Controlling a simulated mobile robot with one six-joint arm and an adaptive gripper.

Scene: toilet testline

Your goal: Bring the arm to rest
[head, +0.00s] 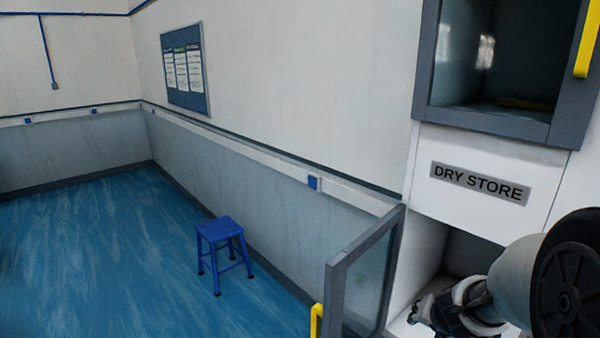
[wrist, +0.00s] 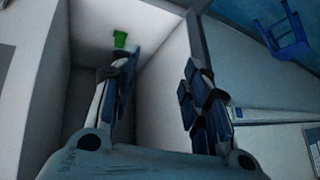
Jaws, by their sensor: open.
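My gripper (wrist: 162,85) is open in the wrist view, its two fingers apart with nothing between them. It points into the white lower compartment of the dry store cabinet. In the head view my gripper (head: 432,312) shows at the bottom right, in front of the opening of the lower compartment (head: 428,247). A small green object (wrist: 120,39) stands inside the compartment in the wrist view, beyond the left fingertip and apart from it. The head view does not show the green object.
The lower glass door (head: 365,275) with a yellow handle (head: 316,322) stands open left of the compartment, close to my gripper. The upper glass door (head: 505,55) is shut. A blue stool (head: 221,236) stands on the clear blue floor.

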